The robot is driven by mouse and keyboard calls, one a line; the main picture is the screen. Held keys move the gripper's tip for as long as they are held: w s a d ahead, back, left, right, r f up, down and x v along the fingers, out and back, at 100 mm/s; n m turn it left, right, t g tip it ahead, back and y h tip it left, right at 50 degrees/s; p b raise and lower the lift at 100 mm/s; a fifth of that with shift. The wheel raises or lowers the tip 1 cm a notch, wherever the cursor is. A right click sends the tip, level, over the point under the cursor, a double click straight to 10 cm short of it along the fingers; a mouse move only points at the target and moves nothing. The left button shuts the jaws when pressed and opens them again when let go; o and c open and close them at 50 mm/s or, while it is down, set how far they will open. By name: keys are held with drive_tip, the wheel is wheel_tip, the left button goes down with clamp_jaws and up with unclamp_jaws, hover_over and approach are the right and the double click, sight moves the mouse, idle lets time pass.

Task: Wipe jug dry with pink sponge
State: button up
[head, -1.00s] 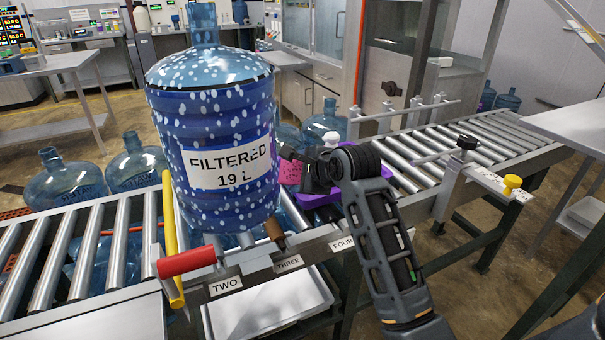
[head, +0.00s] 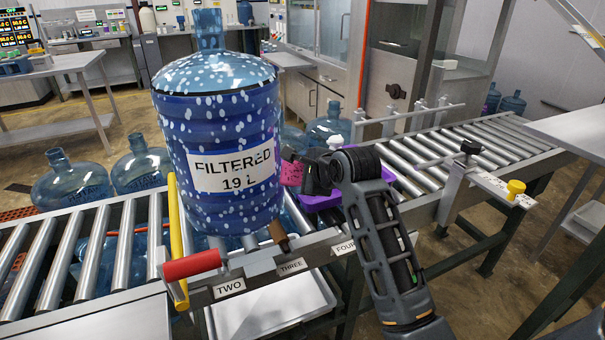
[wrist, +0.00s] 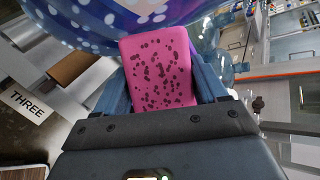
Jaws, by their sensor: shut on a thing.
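The large blue jug (head: 222,205) stands upright on the roller conveyor, with a white "FILTERED 19 L" label. Pale drops cover its shoulder and sides. My gripper (head: 300,172) is just right of the jug, shut on the pink sponge (head: 291,173). The sponge is at or very near the jug's right side; I cannot tell whether it touches. In the wrist view the spotted pink sponge (wrist: 160,72) sits between the fingers, with the wet jug (wrist: 110,18) just beyond it.
A purple tray (head: 322,201) lies on the conveyor (head: 428,158) behind my gripper. A yellow bar (head: 178,240) and a red handle (head: 192,265) stand at the jug's front left. Other jugs (head: 70,182) stand behind. Rollers at the right are clear.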

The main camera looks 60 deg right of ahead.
sight(300, 163)
drive_tip(key=shift+r+p, duration=1.6)
wheel_tip(300, 163, up, 4)
drive_tip(key=p, duration=0.4)
drive_tip(key=shift+w+f, duration=0.1)
drive_tip(key=shift+r, duration=1.75)
drive_tip(key=shift+d+f+b, duration=0.2)
drive_tip(key=shift+f+b, duration=0.4)
drive_tip(key=shift+f, duration=1.45)
